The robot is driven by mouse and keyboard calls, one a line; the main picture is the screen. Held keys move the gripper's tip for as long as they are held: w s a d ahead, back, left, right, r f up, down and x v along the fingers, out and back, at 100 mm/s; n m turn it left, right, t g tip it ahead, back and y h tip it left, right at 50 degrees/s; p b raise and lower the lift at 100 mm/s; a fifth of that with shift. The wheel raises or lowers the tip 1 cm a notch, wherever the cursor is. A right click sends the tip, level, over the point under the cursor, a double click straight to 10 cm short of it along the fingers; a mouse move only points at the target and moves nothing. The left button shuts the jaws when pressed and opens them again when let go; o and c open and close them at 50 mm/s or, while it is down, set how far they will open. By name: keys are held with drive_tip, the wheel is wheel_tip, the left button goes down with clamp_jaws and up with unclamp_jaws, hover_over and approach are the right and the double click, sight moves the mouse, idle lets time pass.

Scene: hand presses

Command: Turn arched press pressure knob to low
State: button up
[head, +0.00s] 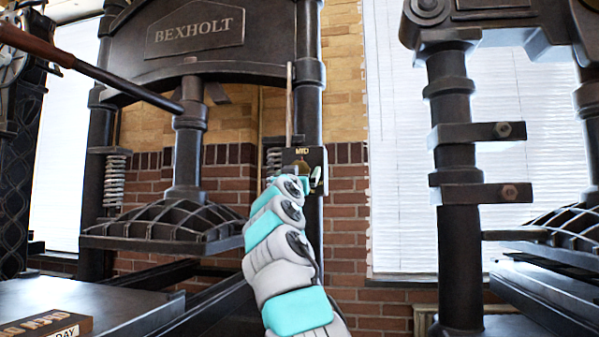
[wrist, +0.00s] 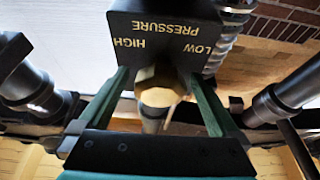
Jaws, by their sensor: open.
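The arched press (head: 200,30) stands at the left in the head view, black, with BEXHOLT on its top beam. A dark pressure panel (head: 301,153) reading MID is on its right column. In the wrist view the panel (wrist: 165,28) appears upside down, with PRESSURE, HIGH at left and LOW at right. The brass pressure knob (wrist: 160,97) sticks out below the lettering; which mark it points to I cannot tell. My gripper (wrist: 161,82) is open, its green fingers on either side of the knob. Whether they touch it is unclear. In the head view my arm mostly hides my gripper.
A long lever handle (head: 120,80) crosses the arched press at left. A second dark press (head: 460,220) with side brackets stands at right. A small labelled box (head: 45,329) lies on the bench at lower left. Brick wall shows between the presses.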

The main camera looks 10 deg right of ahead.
drive_tip(key=shift+c, duration=0.3)
drive_tip(key=c, duration=1.3)
drive_tip(key=shift+f+n, duration=0.1)
drive_tip(key=shift+n, duration=0.3)
